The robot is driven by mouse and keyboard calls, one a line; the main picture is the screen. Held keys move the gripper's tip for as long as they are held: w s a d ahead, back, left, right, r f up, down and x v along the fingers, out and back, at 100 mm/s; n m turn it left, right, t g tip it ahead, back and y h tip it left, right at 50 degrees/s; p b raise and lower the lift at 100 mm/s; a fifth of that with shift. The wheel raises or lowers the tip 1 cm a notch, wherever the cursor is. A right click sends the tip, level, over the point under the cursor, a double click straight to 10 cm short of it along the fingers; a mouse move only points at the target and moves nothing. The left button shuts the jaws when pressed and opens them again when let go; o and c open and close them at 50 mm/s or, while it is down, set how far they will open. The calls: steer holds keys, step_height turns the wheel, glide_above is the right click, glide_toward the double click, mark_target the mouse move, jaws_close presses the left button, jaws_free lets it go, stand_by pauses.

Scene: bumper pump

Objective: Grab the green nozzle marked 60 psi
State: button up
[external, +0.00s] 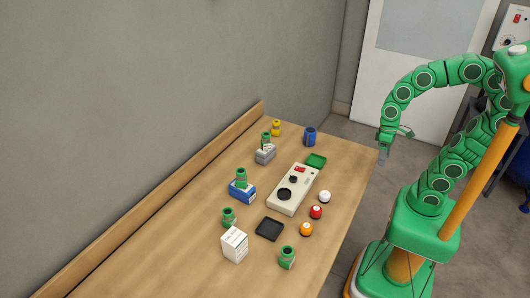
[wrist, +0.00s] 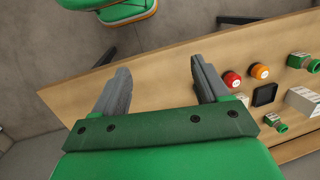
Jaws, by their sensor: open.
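Several green nozzles with dark openings are on the table. One (external: 287,258) stands at the near end, one (external: 228,217) is behind the white box, one (external: 241,177) is on a blue block, and one (external: 266,138) is on a grey block. No psi marking is readable, so I cannot tell which is 60 psi. In the wrist view, green nozzles show at the right, one (wrist: 277,126) below the black tray. My gripper (external: 390,144) is open and empty beyond the table's right edge, away from all the nozzles; its fingers (wrist: 160,80) are spread apart.
A beige control box (external: 307,181) stands mid-table. White (external: 324,196), red (external: 316,212) and orange (external: 305,229) round pieces line the right side.

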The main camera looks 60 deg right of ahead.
steer(key=w+a+r+m+y, duration=0.2)
steer(key=w+a+y, duration=0.1)
steer(key=w+a, duration=0.6)
steer(key=w+a+r+m+y, duration=0.1)
steer(key=w+a+m+y, duration=0.15)
steer(key=w+a, duration=0.7)
steer(key=m+t+y, duration=0.5)
steer(key=m, duration=1.1)
glide_above(224, 219)
steer(key=s+d, duration=0.2)
steer(key=d, duration=0.1)
step_height(224, 219, down, 13)
steer(key=shift+w+r, duration=0.1)
steer(key=shift+w+a+f+m+t, duration=0.1)
steer(key=shift+w+f+m+t, duration=0.1)
steer(key=shift+f, duration=0.2)
steer(key=shift+w+f+m+t, duration=0.1)
steer(key=shift+f+m, duration=0.05)
steer(key=shift+f, duration=1.75)
steer(key=f, duration=0.3)
steer(key=shift+w+a+f, duration=0.15)
steer(key=shift+a+f, duration=0.1)
steer(key=shift+a, duration=0.1)
steer(key=shift+y+x, duration=0.25)
steer(key=shift+x, duration=0.8)
steer(key=shift+r, duration=0.1)
